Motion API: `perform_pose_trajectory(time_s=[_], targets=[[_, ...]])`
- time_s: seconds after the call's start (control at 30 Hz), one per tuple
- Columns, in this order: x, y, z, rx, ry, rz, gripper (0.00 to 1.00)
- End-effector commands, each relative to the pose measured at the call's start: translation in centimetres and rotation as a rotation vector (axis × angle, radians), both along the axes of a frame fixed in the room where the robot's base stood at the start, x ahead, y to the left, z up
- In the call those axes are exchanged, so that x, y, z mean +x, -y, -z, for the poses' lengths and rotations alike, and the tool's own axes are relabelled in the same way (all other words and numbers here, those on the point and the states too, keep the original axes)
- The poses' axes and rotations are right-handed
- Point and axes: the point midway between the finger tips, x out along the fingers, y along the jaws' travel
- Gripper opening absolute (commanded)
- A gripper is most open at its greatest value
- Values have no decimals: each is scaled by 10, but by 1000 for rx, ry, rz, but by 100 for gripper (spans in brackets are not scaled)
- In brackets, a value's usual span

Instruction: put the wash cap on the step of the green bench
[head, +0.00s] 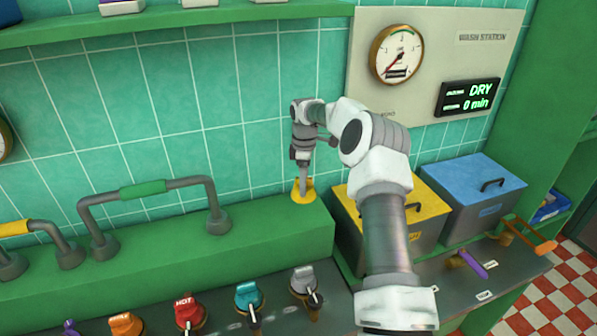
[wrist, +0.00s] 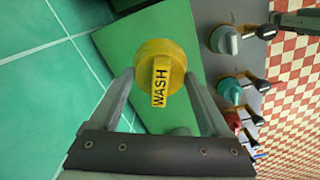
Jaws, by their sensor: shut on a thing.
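The wash cap (head: 303,196) is a round yellow cap with a raised bar across its top. In the wrist view the cap (wrist: 146,55) shows the word WASH on that bar. My gripper (head: 303,184) points down at it, and in the wrist view my gripper (wrist: 160,76) has a finger on each side of it, shut on it. The green bench (head: 270,232) has a raised step, and the cap is at the right end of its top, near the tiled wall. I cannot tell whether the cap touches the surface or hangs just above it.
A bar handle with a green grip (head: 143,189) stands on the step left of the cap. A yellow-lidded box (head: 425,204) and a blue-lidded box (head: 472,190) stand to the right. Several coloured knobs, including a red one (head: 187,310), line the lower front. The display (head: 468,97) reads DRY.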

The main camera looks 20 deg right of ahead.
Motion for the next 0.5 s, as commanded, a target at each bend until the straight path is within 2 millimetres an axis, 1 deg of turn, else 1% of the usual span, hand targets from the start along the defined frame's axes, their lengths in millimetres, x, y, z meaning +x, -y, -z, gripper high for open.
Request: perform_pose_trajectory(time_s=[0.17, 0.27, 0.37, 0.5], targets=[[0, 1, 0, 0, 1, -1, 32], [0, 1, 3, 0, 0, -2, 32], [0, 0, 11, 1, 0, -2, 32], [0, 0, 27, 0, 0, -2, 32]])
